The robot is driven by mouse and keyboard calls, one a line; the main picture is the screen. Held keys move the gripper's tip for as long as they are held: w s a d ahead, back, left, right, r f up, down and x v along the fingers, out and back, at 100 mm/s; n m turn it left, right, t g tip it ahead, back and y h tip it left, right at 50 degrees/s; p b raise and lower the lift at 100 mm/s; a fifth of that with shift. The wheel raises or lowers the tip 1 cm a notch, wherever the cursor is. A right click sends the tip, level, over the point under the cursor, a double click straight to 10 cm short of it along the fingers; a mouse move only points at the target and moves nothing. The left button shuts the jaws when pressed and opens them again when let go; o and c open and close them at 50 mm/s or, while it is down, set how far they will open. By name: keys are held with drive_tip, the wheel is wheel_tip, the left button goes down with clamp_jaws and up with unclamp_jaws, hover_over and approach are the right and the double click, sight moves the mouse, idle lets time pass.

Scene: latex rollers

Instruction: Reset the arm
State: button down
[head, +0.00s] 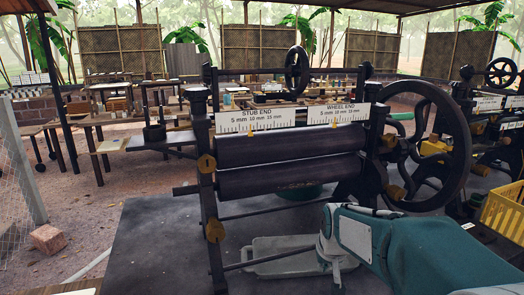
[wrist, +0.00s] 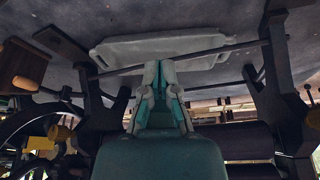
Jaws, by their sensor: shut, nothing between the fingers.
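My teal arm (head: 420,245) reaches in from the lower right in the head view, in front of the roller machine. My gripper (wrist: 158,68) shows in the wrist view with its grey fingers together and nothing between them. The roller machine has two dark horizontal rollers (head: 290,175), a black frame and a large handwheel (head: 459,150) at its right. A pale grey tray (head: 262,250) lies on the dark floor slab at the machine's foot. In the wrist view the tray (wrist: 115,48) lies beyond the fingertips; I cannot tell the gap between them.
A second machine (head: 497,110) and a yellow crate (head: 503,210) stand at the right. White scales (head: 255,119) sit above the rollers. Tables (head: 100,115) with goods line the back left. A brick (head: 47,238) lies on the ground at left. The slab left of the machine is clear.

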drive_tip(key=s+r, duration=0.2)
drive_tip(key=s, duration=1)
drive_tip(key=s+r+t, duration=0.1)
drive_tip(key=s+r, duration=0.2)
drive_tip(key=s, duration=0.9)
drive_tip(key=shift+s+r, duration=0.15)
drive_tip(key=shift+r, duration=0.15)
